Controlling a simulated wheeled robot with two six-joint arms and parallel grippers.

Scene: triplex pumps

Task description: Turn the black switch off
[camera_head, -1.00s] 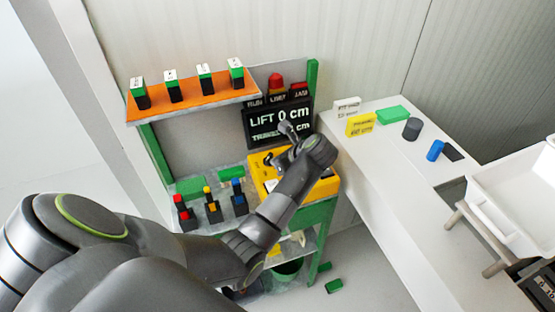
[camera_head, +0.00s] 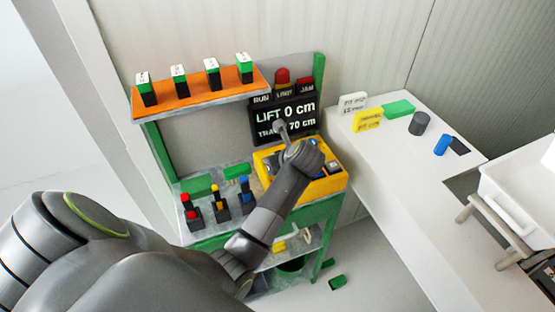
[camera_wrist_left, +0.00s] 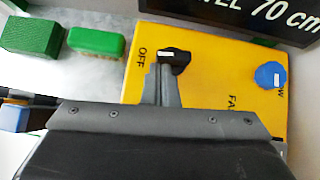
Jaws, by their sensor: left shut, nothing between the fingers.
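The black switch (camera_wrist_left: 178,62) is a knob with a small white mark on the yellow control panel (camera_wrist_left: 207,60). The word OFF is printed just left of it. My left gripper (camera_wrist_left: 166,72) is shut and empty, its fingertips at the near left edge of the black switch, overlapping it in the picture; I cannot tell whether they touch. In the head view my left gripper (camera_head: 281,130) is over the yellow panel (camera_head: 330,183), and its wrist hides the switch there. My right gripper is not in view.
A blue knob (camera_wrist_left: 270,75) is on the panel's right. A black display (camera_head: 285,118) reading LIFT 0 cm and 70 cm stands behind. Green blocks (camera_wrist_left: 95,42) lie left of the panel. Small red, yellow and blue switches (camera_head: 217,198) stand on the left.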

